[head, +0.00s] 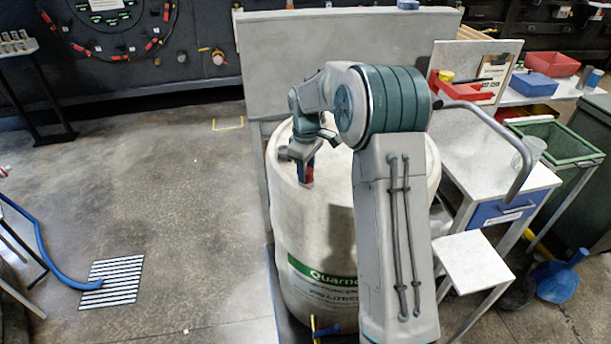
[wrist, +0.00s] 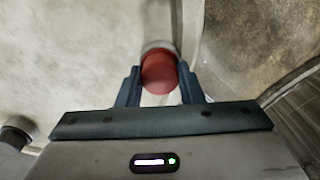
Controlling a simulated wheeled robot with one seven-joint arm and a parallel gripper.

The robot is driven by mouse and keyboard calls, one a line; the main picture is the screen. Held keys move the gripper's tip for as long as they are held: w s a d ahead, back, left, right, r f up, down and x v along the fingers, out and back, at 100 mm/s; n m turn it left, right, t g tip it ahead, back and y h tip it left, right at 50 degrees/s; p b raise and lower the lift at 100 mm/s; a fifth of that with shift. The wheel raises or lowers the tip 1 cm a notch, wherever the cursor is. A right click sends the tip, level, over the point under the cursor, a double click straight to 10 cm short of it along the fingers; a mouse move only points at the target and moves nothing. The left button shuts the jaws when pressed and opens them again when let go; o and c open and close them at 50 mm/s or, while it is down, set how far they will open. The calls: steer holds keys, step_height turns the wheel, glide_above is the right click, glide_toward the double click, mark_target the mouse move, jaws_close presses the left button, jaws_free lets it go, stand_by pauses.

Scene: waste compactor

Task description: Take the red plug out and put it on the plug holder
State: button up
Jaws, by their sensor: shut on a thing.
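The red plug (wrist: 158,75) is between the two fingers of my gripper (wrist: 159,88) in the wrist view. A pale grey collar shows at its far end, against the drum top. In the head view the red plug (head: 308,175) shows below my gripper (head: 303,168), at the left edge of the top of the large off-white drum (head: 318,235). My gripper is shut on the plug. I cannot tell whether the plug is still seated in its opening. I cannot make out the plug holder for certain.
A grey panel (head: 300,55) stands behind the drum. A white side table with a blue drawer (head: 500,208) and a white stool (head: 473,258) stand to the right. A dark round cap (wrist: 15,138) shows at the wrist view's left edge. The floor left of the drum is mostly clear.

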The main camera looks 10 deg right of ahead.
steer(key=shift+f, duration=0.1)
steer(key=n+p, duration=0.1)
steer(key=n, duration=0.4)
steer(key=o, duration=1.2)
steer(key=shift+c, duration=0.2)
steer(key=shift+c, duration=0.5)
